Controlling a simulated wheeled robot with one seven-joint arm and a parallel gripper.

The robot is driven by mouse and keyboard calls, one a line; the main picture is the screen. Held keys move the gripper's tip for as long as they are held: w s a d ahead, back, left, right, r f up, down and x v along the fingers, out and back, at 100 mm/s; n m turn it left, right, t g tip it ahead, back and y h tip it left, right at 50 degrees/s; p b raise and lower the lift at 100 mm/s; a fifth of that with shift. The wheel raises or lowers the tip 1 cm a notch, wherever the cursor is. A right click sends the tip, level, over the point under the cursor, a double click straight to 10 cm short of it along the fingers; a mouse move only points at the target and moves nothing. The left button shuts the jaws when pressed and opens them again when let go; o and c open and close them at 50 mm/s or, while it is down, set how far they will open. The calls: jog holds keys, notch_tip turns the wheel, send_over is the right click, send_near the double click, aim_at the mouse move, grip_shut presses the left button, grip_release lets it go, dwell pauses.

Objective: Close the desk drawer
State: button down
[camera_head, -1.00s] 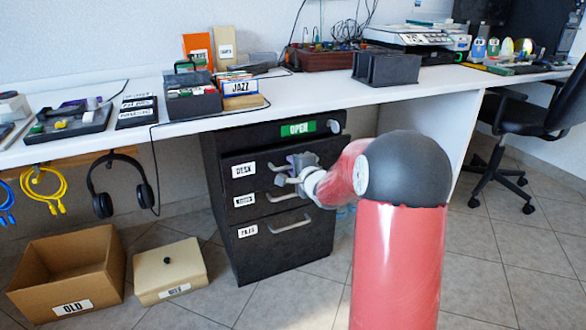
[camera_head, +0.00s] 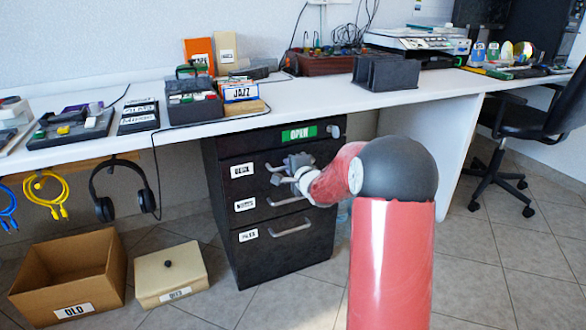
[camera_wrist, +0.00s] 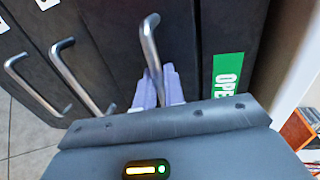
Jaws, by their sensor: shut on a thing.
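The black desk drawer unit (camera_head: 222,190) stands under the white desk, with three labelled drawers one above another. The top drawer (camera_head: 254,183) looks about level with the two below; a small remaining gap cannot be ruled out. My gripper (camera_head: 290,165) is at the top drawer's front, shut on its metal handle (camera_wrist: 150,42). In the wrist view the pale fingers (camera_wrist: 158,88) are around one end of the handle. My gripper and wrist hide part of the drawer front. A green OPEN label (camera_head: 299,133) is above the top drawer.
The white desk top (camera_head: 330,98) overhangs the unit. A cardboard box (camera_head: 68,270) and a beige lidded box (camera_head: 170,275) stand on the floor at left. Headphones (camera_head: 104,207) and cables (camera_head: 46,190) hang beneath the desk. An office chair (camera_head: 535,118) is at right.

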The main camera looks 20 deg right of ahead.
jog(key=shift+w+r, duration=0.1)
jog(key=shift+w, duration=0.5)
jog(key=c, duration=1.6)
grip_release()
jog(key=shift+w, duration=0.1)
jog(key=shift+c, duration=0.2)
jog(key=p+v, duration=0.1)
jog(key=v, duration=0.6)
jog(key=shift+s, duration=0.45)
